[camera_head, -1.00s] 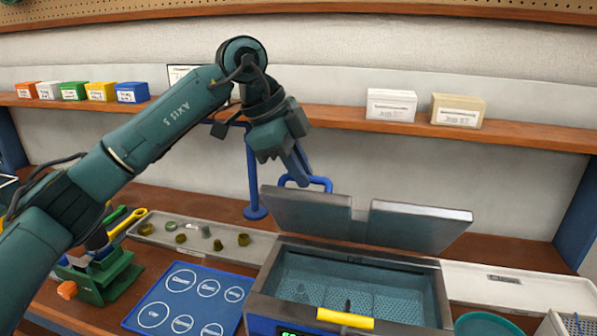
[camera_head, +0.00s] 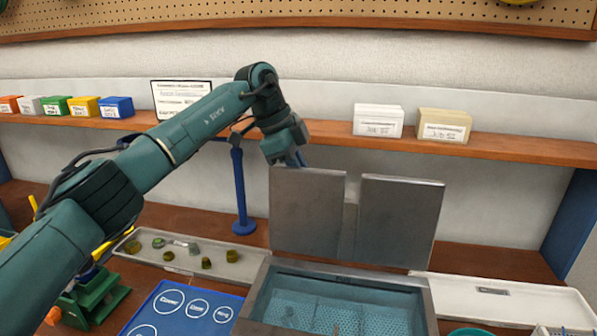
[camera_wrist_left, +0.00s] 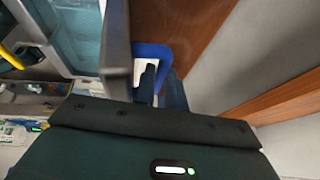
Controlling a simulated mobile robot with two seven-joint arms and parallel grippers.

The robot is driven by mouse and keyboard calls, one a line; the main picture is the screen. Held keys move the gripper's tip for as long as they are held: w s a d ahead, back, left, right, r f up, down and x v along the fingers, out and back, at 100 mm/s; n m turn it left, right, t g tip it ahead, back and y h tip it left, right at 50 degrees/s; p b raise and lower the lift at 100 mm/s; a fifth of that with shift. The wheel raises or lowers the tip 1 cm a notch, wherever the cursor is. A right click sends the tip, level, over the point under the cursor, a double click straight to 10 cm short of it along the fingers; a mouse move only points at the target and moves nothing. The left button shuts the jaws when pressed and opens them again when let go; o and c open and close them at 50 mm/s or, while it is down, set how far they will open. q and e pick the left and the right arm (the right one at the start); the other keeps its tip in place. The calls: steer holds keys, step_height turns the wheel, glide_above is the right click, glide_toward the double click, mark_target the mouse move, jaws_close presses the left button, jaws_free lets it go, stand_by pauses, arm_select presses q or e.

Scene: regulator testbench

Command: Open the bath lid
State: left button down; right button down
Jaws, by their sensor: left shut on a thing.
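The bath lid (camera_head: 306,218) is a grey metal plate with a slot down its middle. It stands almost upright at the back of the open bath (camera_head: 432,310), whose tank and perforated floor show. My left gripper (camera_head: 298,160) is behind the lid's top left edge, its fingertips partly hidden by the lid. In the left wrist view, my left gripper (camera_wrist_left: 160,92) is shut on the blue lid handle (camera_wrist_left: 152,50), beside the lid's edge (camera_wrist_left: 116,45). The handle is hidden in the head view. My right gripper is in neither view.
A blue post (camera_head: 240,190) stands just left of the lid. A wooden shelf (camera_head: 330,135) with a white box (camera_head: 378,121) and a beige box (camera_head: 444,126) runs behind it. A tray of small parts (camera_head: 150,250) lies left of the bath.

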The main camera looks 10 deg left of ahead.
arm_select(q)
steer(key=shift+w+f+g, duration=0.35)
steer(key=shift+w+g, duration=0.05)
steer(key=shift+r, duration=0.1)
stand_by(0.4)
steer(key=c, duration=1.5)
jaws_free()
steer(key=shift+w, duration=0.15)
steer(key=shift+o, duration=0.2)
steer(key=v, duration=0.7)
steer(key=shift+r, duration=0.3)
